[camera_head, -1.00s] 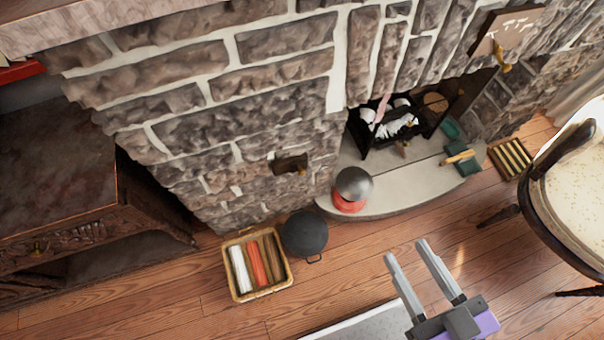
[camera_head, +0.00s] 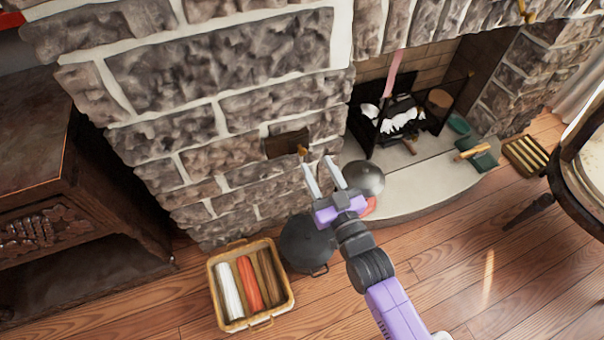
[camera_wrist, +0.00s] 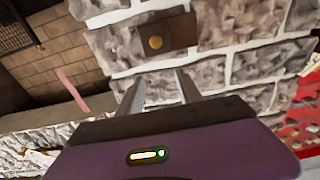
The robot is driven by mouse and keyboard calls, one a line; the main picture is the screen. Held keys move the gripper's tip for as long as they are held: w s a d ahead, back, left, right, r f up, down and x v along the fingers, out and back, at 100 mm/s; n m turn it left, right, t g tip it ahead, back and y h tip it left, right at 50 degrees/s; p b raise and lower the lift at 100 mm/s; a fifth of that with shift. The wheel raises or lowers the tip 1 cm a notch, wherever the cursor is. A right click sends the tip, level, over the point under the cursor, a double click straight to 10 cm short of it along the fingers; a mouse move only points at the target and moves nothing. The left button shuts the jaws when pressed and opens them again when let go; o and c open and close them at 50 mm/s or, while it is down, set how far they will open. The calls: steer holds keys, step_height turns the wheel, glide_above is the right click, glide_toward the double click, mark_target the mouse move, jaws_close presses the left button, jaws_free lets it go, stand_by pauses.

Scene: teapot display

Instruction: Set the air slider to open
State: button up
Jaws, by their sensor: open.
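A dark plate (camera_head: 283,145) with a small brass knob (camera_head: 303,150) is set in the stone wall left of the fireplace; it looks like the air slider. In the head view the knob is at the plate's right end. In the wrist view the plate (camera_wrist: 180,33) and knob (camera_wrist: 155,42) are beyond and above my fingertips, with the knob roughly in line with the gap between them. My gripper (camera_head: 318,163) is open and empty, its fingers pointing toward the wall just below and right of the knob. The fingers (camera_wrist: 158,78) look apart from the knob.
A grey ball-shaped object (camera_head: 363,178) sits on the hearth (camera_head: 430,185) beside my gripper. A black pot (camera_head: 305,245) and a basket (camera_head: 280,313) stand on the floor below. A carved wooden cabinet (camera_head: 80,190) is at left, a chair (camera_head: 580,190) at right.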

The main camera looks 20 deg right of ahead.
mark_target(303, 153)
steer(key=shift+g, duration=0.4)
steer(key=shift+w+a+f+b, duration=0.1)
steer(key=shift+w+f+b, duration=0.2)
steer(key=shift+w+f, duration=0.7)
steer(key=shift+w+a+f+b, duration=0.1)
steer(key=shift+w+f+b, duration=0.2)
steer(key=shift+w, duration=1.35)
steer(key=shift+w+f+b, duration=0.35)
steer(key=shift+w+f, duration=0.25)
steer(key=shift+w, duration=0.75)
jaws_close()
